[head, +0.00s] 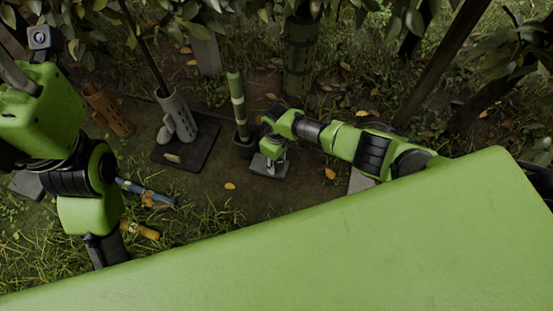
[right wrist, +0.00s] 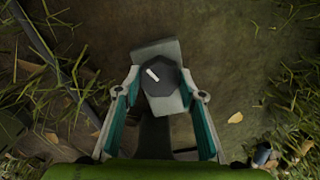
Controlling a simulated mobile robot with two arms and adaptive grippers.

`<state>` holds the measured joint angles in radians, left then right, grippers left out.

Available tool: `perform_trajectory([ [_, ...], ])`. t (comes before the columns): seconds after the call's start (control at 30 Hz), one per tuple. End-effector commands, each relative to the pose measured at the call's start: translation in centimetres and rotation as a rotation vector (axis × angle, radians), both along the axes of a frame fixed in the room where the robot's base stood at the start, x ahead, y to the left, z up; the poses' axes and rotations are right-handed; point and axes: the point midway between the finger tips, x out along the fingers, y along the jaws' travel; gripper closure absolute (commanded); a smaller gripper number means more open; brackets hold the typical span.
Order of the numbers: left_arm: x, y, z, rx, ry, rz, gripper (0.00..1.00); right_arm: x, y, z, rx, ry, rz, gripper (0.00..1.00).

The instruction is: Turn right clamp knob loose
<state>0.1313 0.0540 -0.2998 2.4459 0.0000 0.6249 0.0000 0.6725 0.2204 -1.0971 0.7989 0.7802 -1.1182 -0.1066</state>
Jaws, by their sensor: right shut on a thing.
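My right gripper (head: 270,152) reaches in from the right in the head view and points down at a small grey block (head: 268,167) low on the ground. In the right wrist view its teal-padded fingers (right wrist: 162,84) are shut on a dark round knob (right wrist: 152,73) with a white mark. The knob sits on the grey block (right wrist: 155,50), which is partly hidden between the fingers. My left arm is raised at the left edge of the head view. Only a grey part near its end (head: 15,75) shows, and its fingers cannot be made out.
A green post (head: 237,100) in a black base stands just left of my right gripper. A grey perforated tube (head: 176,115) stands on a dark plate (head: 196,152), with an orange tube (head: 108,110) farther left. Trunks and leaves close off the back.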

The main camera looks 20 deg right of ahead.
Motion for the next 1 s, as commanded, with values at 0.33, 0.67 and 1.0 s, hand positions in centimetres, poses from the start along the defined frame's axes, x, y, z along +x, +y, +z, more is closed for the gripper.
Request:
perform_trajectory([
  [0.33,0.04,-0.01,-0.08,0.000,0.004,-0.001,0.60,-0.07,0.05,-0.06,0.000,0.001,0.331,0.85],
  [0.67,0.03,-0.01,-0.09,-0.001,0.004,-0.001,0.60,0.01,0.04,-0.04,0.001,-0.001,0.644,0.85],
  [1.0,0.07,-0.03,-0.17,0.001,0.005,-0.001,0.60,0.02,0.06,-0.04,0.001,-0.001,0.926,0.85],
])
